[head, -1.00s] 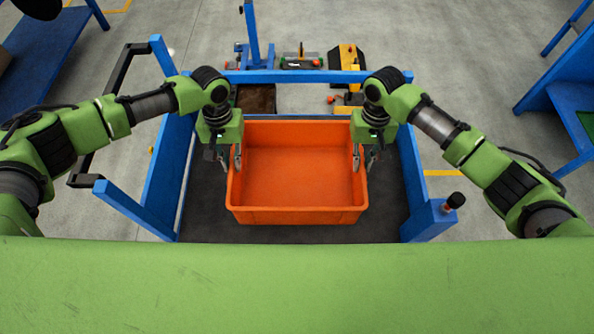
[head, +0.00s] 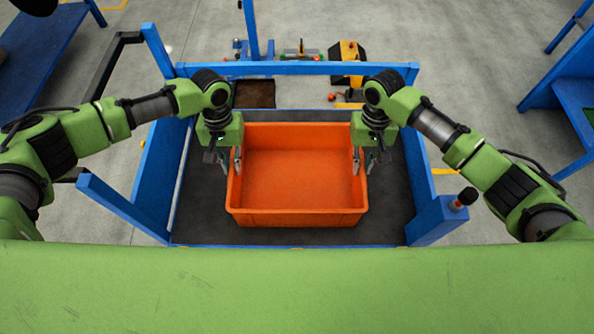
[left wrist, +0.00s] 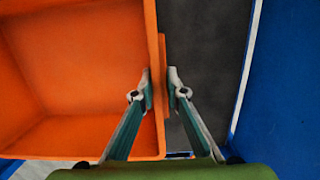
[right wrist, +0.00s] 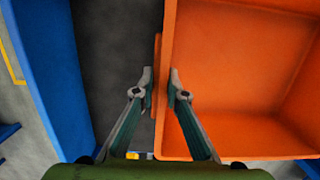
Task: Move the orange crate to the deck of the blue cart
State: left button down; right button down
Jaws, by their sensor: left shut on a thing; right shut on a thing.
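The orange crate (head: 296,217) is empty and is held between my two grippers, above or at the dark deck (head: 205,232) of the blue cart (head: 290,68). I cannot tell if its underside touches the deck. My left gripper (head: 231,165) is shut on the crate's left wall; the left wrist view shows its fingers (left wrist: 160,82) on either side of the rim. My right gripper (head: 364,165) is shut on the right wall, with its fingers (right wrist: 161,82) across the rim in the right wrist view. The crate looks level.
Blue side panels of the cart (head: 160,175) stand left and right of the crate, with dark deck between. Yellow and black equipment (head: 348,58) lies beyond the cart. Blue tables (head: 50,50) stand at the sides.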

pick_arm(q)
jog(key=c, duration=2)
grip_release()
jog(key=shift+a, duration=0.15)
pick_arm(e)
jog(key=c, duration=2)
grip_release()
jog(key=shift+d, duration=0.15)
jog(key=shift+r, duration=0.15)
pick_arm(q)
jog(key=r, duration=0.4)
jog(key=w+r, duration=0.1)
jog(key=r, duration=0.6)
jog(key=shift+w+r, duration=0.4)
pick_arm(e)
jog(key=r, duration=0.4)
jog(key=w+r, duration=0.1)
jog(key=r, duration=0.6)
jog(key=shift+w+r, duration=0.3)
jog(key=shift+w, duration=0.1)
